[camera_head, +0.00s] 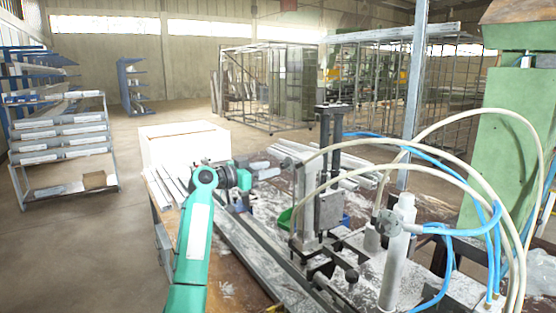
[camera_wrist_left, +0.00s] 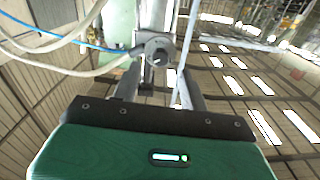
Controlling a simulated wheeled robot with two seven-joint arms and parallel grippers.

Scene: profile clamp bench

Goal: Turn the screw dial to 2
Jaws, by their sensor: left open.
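My left gripper (camera_head: 264,168) is at the end of the teal arm, above the left part of the bench and pointing right. It is open and nothing shows between its fingers. In the wrist view its two fingers (camera_wrist_left: 160,78) reach forward from the green body. A round grey knob-like part (camera_head: 388,222) sits beside a pale upright cylinder, with a blue hose on it, well to the right of the gripper. It also shows in the wrist view (camera_wrist_left: 160,48), ahead between the fingertips and apart from them. This looks like the screw dial; its numbers cannot be read. My right gripper is out of view.
A dark clamp column (camera_head: 333,140) stands on the bench between gripper and knob. White and blue hoses (camera_head: 468,150) arch around the knob. Long metal profiles (camera_head: 255,245) lie on the bench. A green machine (camera_head: 500,150) stands at the right.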

